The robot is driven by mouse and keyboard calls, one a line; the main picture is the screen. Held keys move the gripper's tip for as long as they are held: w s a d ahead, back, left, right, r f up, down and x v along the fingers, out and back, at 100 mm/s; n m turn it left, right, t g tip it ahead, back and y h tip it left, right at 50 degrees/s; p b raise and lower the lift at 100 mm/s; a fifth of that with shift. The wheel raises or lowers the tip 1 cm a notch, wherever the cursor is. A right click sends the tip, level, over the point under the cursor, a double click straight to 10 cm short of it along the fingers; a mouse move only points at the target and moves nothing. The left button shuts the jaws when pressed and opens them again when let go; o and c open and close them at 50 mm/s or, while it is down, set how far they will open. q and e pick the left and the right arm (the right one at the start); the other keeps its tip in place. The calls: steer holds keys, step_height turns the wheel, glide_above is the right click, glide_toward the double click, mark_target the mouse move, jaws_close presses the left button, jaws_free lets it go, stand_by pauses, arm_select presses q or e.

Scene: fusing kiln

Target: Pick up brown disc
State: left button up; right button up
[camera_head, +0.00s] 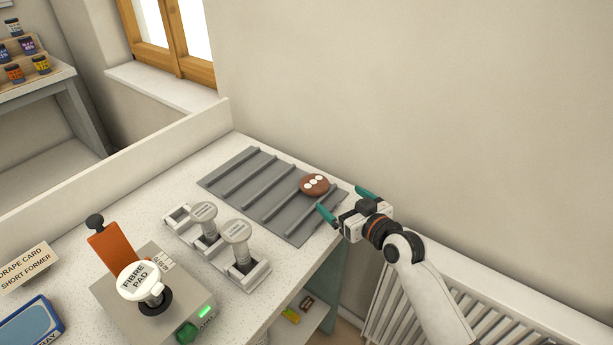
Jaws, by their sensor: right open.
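The brown disc (314,184) has a few white dots on top. It lies on the grey ribbed rack (257,191), near its right end. My right gripper (343,203) is open, with teal fingertips spread apart. It is just right of the disc at the worktop's right edge, and nothing shows between its fingers. Whether a fingertip touches the rack or the disc cannot be told. My left gripper is not in view.
A radiator (480,310) is below right, and a wall behind.

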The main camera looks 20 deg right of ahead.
mark_target(314, 182)
steer(key=x, duration=0.4)
steer(key=shift+w+a+r, duration=0.1)
steer(key=shift+w+a, duration=0.2)
steer(key=shift+w, duration=0.15)
steer(key=shift+w+a+p, duration=0.3)
steer(key=shift+w+p, duration=0.05)
steer(key=shift+w, duration=0.2)
steer(key=shift+w+a+p, duration=0.3)
steer(key=shift+w, duration=0.25)
steer(key=shift+w+a+f, duration=0.15)
steer(key=shift+w+f, duration=0.15)
steer(key=shift+w, duration=0.2)
steer(key=shift+w+a+f, duration=0.2)
steer(key=shift+w+f, duration=0.05)
steer(key=shift+w, duration=0.45)
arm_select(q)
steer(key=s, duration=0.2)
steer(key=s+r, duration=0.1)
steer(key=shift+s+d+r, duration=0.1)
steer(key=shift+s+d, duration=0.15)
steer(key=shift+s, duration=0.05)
arm_select(e)
steer(key=c, duration=1.2)
